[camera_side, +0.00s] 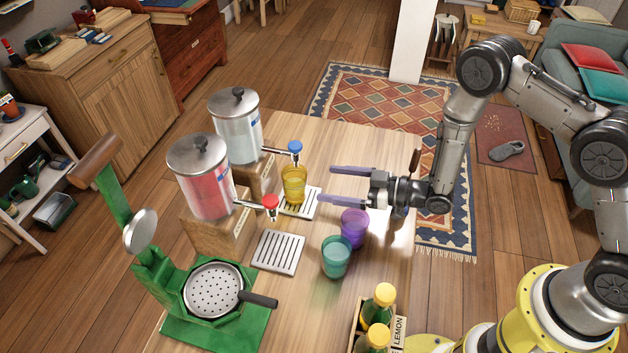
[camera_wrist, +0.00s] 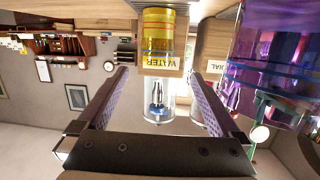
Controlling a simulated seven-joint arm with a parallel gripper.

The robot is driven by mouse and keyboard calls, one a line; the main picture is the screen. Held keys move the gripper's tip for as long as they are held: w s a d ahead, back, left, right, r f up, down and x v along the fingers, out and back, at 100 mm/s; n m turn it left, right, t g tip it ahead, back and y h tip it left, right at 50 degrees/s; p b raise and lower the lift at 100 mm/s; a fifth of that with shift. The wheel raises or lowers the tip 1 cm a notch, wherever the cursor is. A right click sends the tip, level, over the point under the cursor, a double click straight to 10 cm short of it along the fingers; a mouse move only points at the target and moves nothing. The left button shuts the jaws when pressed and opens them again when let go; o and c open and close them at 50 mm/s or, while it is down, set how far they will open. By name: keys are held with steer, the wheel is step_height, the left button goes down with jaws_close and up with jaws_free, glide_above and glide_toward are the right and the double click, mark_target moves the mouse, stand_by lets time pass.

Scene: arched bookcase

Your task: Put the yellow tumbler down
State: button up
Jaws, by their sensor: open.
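The yellow tumbler (camera_side: 294,185) stands upright at the drip tray (camera_side: 300,207) below the blue-knobbed tap of the clear dispenser. My gripper (camera_side: 328,184) is open and empty to the right of the tumbler, with its fingers pointing at it. A gap shows between the fingertips and the tumbler. In the wrist view, which is upside down, the yellow tumbler (camera_wrist: 158,22) is ahead, between the lines of my open fingers (camera_wrist: 158,76). The tumbler's far side is hidden.
A purple tumbler (camera_side: 353,226) stands close below my gripper, beside a teal tumbler (camera_side: 336,256). The red dispenser (camera_side: 202,178), a second drip tray (camera_side: 278,252), a green press (camera_side: 215,305) and a bottle crate (camera_side: 355,337) share the table.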

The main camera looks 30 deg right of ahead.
steer(key=v, duration=0.4)
steer(key=shift+w+r, duration=0.1)
steer(key=shift+a, duration=0.1)
